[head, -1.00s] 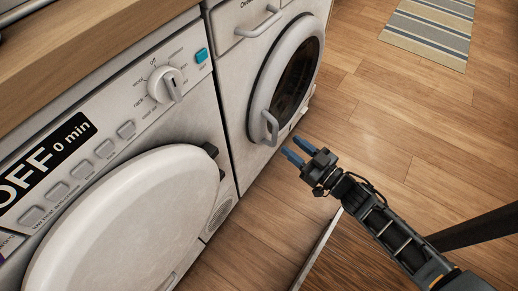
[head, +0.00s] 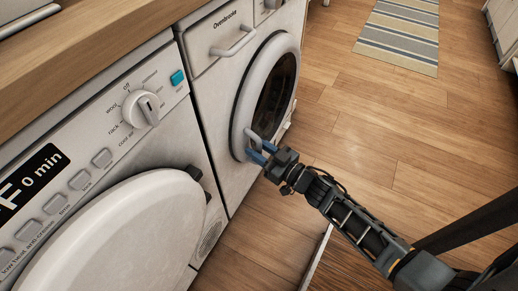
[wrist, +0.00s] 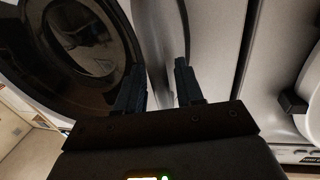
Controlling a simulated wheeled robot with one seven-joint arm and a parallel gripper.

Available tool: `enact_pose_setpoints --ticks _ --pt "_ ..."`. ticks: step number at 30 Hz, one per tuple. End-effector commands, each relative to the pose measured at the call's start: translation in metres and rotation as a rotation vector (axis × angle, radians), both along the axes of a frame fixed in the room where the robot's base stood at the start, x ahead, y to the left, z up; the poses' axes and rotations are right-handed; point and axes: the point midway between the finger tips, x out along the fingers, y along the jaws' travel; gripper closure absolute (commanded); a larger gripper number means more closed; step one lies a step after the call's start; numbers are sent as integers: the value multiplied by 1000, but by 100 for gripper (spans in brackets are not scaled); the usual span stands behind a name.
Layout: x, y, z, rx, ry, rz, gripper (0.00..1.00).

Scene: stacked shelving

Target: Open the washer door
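The washer (head: 222,95) is the white machine at the centre of the head view, with a round door (head: 244,103) of white rim and dark glass. The door looks shut. Its pale bar handle (head: 254,137) is at the rim's lower left. My gripper (head: 262,151) is at this handle, its blue fingers pointing at the door. In the wrist view the two fingers (wrist: 158,85) stand apart, with the pale grey rim (wrist: 154,35) beyond the gap and the dark glass (wrist: 85,35) at left. I cannot tell whether the handle lies between the fingers.
A second white machine (head: 170,128) stands at the left, with a knob, buttons, a "0 min" display and a large white round door (head: 120,235). A wooden countertop (head: 90,45) runs above. The wooden floor (head: 400,130) at right is clear, with a striped rug (head: 400,35) farther back.

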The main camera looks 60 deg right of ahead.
Motion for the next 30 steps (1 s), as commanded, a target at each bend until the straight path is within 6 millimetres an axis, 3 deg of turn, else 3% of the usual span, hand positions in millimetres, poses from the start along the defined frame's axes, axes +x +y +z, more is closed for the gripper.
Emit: enact_pose_setpoints --ticks 11,24,30 --pt "0 0 0 0 0 0 100" --pt "-2 0 0 -1 0 2 100" --pt "-24 0 0 -1 3 32 100"
